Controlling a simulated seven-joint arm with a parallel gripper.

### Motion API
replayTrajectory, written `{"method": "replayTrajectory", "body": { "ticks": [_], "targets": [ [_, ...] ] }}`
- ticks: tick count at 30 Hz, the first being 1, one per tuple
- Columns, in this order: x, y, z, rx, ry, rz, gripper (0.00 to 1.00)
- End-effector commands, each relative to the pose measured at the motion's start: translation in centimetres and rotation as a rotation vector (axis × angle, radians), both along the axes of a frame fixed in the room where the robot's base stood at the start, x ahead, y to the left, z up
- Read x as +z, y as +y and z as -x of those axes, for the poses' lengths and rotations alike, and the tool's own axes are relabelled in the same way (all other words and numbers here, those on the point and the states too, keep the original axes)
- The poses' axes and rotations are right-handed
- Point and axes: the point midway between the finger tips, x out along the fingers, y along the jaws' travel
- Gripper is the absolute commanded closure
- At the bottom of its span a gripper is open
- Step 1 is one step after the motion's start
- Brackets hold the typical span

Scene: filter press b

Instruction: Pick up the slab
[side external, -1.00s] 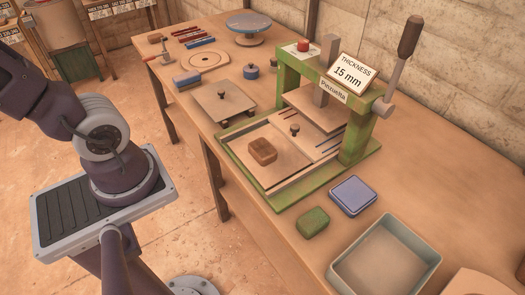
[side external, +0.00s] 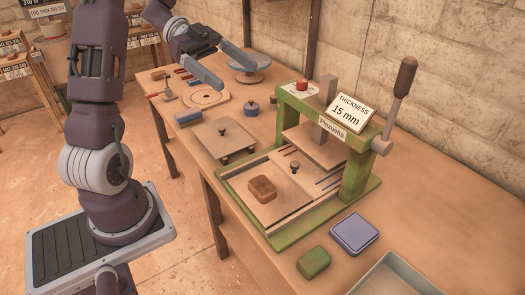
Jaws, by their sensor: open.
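A small brown block (side external: 262,190), which looks like the slab, lies on the flat board (side external: 270,208) in the bed of the green press (side external: 357,176). It sits left of a small dark knob and clear of the raised press plate (side external: 314,147). My gripper (side external: 236,77) is open and empty, with its two long grey fingers spread apart. Nothing hides the block.
The press has a lever (side external: 404,78) and a sign (side external: 347,110) reading 15 mm. A knobbed board (side external: 223,140) lies left of it. A green block (side external: 314,262), a blue-grey box (side external: 354,233) and a tray (side external: 392,280) are in front. The bench's right side is bare.

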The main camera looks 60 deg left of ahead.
Motion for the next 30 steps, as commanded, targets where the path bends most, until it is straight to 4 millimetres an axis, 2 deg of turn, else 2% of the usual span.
{"method": "replayTrajectory", "body": {
  "ticks": [1,3,12,15,18,20,30],
  "targets": [
    [-2.8,-0.2,0.1,0.0,0.01,0.012,0.05],
    [-6.6,-0.1,0.0,0.001,0.007,0.01,0.05],
    [-22.0,-0.2,0.0,0.0,-0.001,0.003,0.05],
    [-26.0,-0.2,0.0,0.0,-0.005,0.001,0.05],
    [-28.1,-0.3,-0.1,-0.001,-0.009,-0.003,0.05],
    [-28.7,-0.7,-0.3,-0.002,-0.01,-0.003,0.05],
    [-30.4,-5.7,-2.4,-0.001,-0.01,-0.004,0.05]
  ]
}}
